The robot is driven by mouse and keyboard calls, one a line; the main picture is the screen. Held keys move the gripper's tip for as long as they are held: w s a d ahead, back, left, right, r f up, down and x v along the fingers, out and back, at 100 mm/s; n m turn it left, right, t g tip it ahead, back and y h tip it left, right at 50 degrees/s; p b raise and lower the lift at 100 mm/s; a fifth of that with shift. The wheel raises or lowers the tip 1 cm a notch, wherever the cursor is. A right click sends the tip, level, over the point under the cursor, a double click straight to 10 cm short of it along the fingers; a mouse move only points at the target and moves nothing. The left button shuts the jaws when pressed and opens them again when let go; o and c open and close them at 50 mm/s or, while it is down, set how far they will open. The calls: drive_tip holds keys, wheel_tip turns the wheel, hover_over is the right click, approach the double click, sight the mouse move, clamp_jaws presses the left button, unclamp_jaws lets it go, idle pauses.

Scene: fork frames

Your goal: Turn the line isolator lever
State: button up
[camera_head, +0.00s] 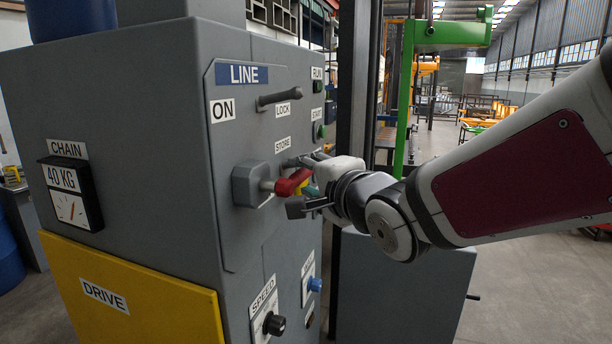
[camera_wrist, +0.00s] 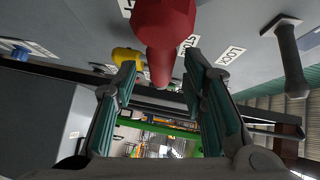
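The line isolator is a grey box (camera_head: 252,184) on the grey panel below the LINE sign (camera_head: 243,74), with a red lever (camera_head: 292,182) sticking out from it. In the wrist view the red lever (camera_wrist: 164,28) comes in from the top centre, and its narrower end reaches between the fingertips. My gripper (camera_head: 305,186) is at the lever, its fingers on either side. In the wrist view my gripper (camera_wrist: 160,62) is open, with visible gaps between its teal pads and the lever. The fingers partly hide the lever's end in the head view.
A dark handle (camera_head: 280,97) juts out beside the LOCK label. A yellow part (camera_wrist: 127,55) sits close to the left finger in the wrist view. Open floor lies right.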

drive_tip(key=shift+x, duration=1.25)
drive_tip(key=shift+s, duration=0.1)
drive_tip(key=shift+c, duration=0.5)
clamp_jaws()
